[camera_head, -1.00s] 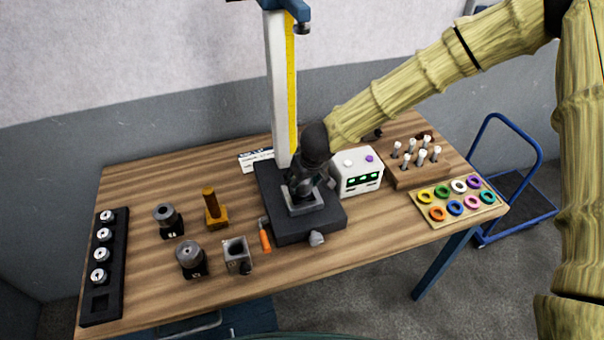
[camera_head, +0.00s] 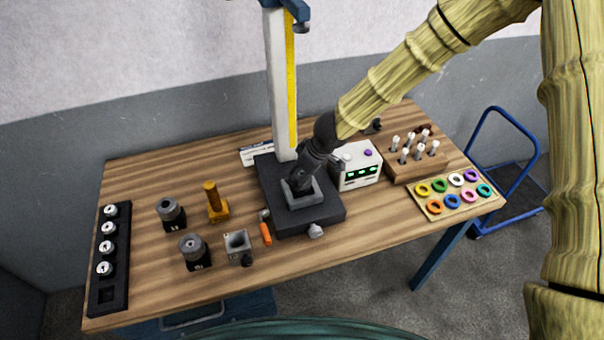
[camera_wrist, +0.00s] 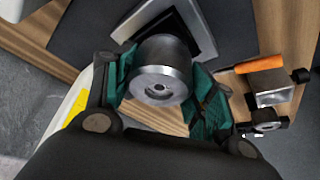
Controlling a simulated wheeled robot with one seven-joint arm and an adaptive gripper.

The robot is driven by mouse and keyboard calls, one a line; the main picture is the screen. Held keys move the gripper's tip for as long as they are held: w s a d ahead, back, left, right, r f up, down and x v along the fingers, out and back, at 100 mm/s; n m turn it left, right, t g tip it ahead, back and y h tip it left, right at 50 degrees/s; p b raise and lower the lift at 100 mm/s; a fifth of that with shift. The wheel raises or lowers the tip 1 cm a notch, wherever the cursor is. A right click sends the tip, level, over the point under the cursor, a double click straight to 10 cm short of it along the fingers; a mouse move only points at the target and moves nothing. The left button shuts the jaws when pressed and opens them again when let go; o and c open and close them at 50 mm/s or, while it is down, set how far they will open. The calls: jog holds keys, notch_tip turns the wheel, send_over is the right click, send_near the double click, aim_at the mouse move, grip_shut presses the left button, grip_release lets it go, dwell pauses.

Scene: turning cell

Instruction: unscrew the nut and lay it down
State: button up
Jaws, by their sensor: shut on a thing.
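My gripper (camera_head: 299,186) is at the square grey seat (camera_head: 316,197) on the black base of the tall stand. In the wrist view, my gripper (camera_wrist: 164,86) has its green pads on both sides of a round steel piece (camera_wrist: 160,60) with a small centre hole, and is shut on it. I take this piece for the nut, but no thread shows. The seat's rim (camera_wrist: 205,35) shows just behind it; I cannot tell whether the piece still touches the seat. In the head view my gripper hides the piece.
Left of the stand are an orange-handled tool (camera_head: 266,234), a grey block with a hole (camera_head: 237,245), a brass post (camera_head: 213,198) and two grey cylinders on black holders (camera_head: 195,251). A white box (camera_head: 357,169) stands close on the right.

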jog(key=shift+f+n, duration=0.15)
jog(key=shift+n, duration=0.15)
jog(key=shift+n+g, duration=0.3)
jog(key=shift+n, duration=0.2)
jog(key=shift+s, duration=0.1)
jog(key=o, duration=1.2)
jog(key=v, duration=1.2)
